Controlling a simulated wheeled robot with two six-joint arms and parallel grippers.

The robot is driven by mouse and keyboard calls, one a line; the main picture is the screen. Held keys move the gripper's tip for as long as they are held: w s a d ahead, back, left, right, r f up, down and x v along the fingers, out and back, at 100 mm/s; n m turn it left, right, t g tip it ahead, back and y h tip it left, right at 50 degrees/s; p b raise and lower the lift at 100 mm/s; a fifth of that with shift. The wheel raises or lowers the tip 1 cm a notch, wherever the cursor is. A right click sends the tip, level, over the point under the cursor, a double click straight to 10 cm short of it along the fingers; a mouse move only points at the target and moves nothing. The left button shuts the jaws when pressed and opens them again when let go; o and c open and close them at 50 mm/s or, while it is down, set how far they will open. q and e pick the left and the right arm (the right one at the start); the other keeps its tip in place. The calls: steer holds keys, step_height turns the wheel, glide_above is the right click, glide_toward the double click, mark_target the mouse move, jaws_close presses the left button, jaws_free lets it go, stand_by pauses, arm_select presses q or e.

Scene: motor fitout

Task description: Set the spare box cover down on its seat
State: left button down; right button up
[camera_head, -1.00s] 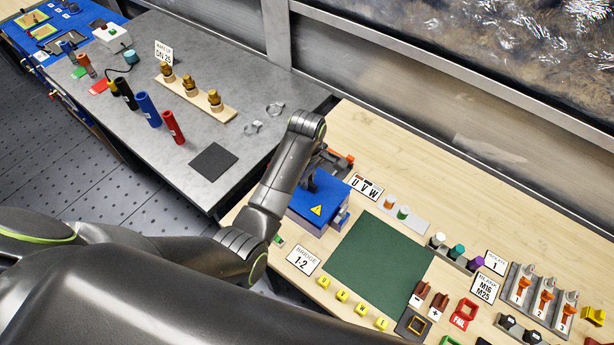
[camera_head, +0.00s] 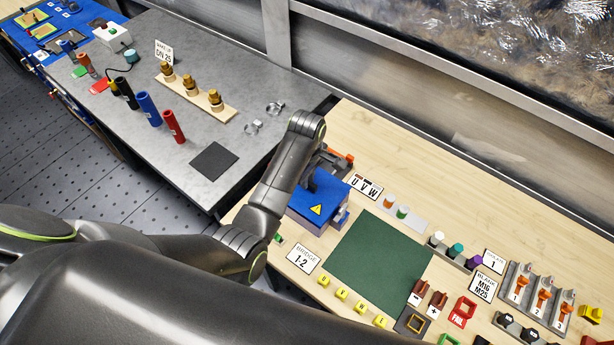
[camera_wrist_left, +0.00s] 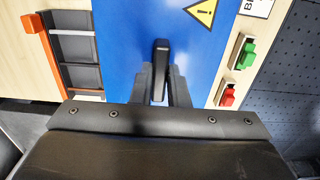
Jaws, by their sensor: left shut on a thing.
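The spare box cover (camera_head: 327,206) is a flat blue plate with a yellow warning triangle. In the left wrist view the blue cover (camera_wrist_left: 117,30) fills the middle. My left gripper (camera_head: 311,181) is above the cover, its fingers shut on the cover's dark handle (camera_wrist_left: 160,62). The arm hides part of the cover's far left side, and I cannot tell whether the cover rests fully on the box. My right gripper is not in view.
A green mat (camera_head: 380,262) lies right of the box. A U V W card (camera_head: 366,186) and a Bridge 1-2 card (camera_head: 303,258) are close by.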

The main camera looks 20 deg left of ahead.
arm_select(q)
steer(key=shift+f, duration=0.8)
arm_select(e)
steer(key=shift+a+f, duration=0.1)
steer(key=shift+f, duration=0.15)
arm_select(q)
steer(key=c, duration=1.3)
jaws_free()
